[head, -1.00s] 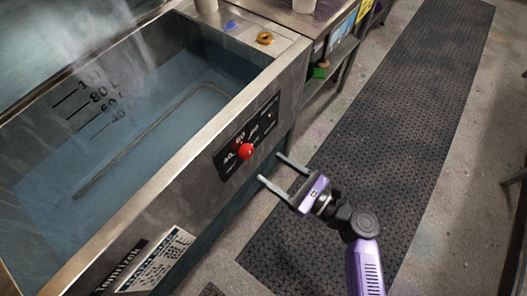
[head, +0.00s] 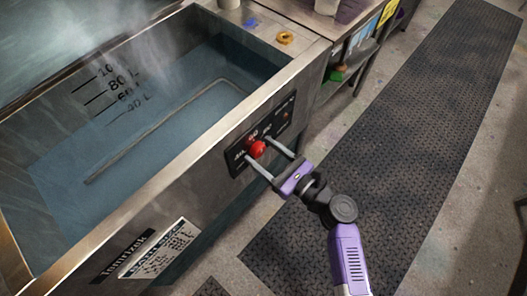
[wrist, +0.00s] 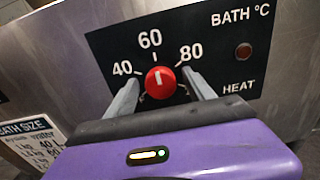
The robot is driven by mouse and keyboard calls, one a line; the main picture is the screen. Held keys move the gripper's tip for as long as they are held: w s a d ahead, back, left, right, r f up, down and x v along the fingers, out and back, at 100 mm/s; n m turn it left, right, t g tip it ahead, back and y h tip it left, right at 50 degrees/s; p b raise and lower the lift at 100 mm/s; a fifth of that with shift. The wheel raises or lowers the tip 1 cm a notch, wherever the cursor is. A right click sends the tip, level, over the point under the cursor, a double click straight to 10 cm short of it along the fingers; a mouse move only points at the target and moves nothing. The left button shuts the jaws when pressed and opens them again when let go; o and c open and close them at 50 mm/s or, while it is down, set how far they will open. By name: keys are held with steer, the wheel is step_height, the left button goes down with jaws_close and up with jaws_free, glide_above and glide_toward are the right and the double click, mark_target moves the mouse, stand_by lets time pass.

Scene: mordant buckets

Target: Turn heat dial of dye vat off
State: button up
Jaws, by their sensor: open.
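The dye vat (head: 190,160) is a large steel tank of blue liquid at the left of the head view. On its front is a black panel (wrist: 115,42) marked 40, 60, 80, BATH °C and HEAT. The red heat dial (wrist: 160,82) sits on this panel; its white mark points up toward 60. It also shows in the head view (head: 256,148). My purple gripper (head: 265,158) is open at the panel, with one finger on each side of the dial. In the wrist view its fingers (wrist: 163,88) flank the dial; I cannot tell whether they touch it.
A small dark indicator lamp (wrist: 243,51) is right of the scale. A label (head: 160,249) is on the vat's front, lower left. A dark ridged mat (head: 400,130) covers open floor at the right.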

steer(key=c, duration=1.3)
steer(key=shift+c, duration=0.2)
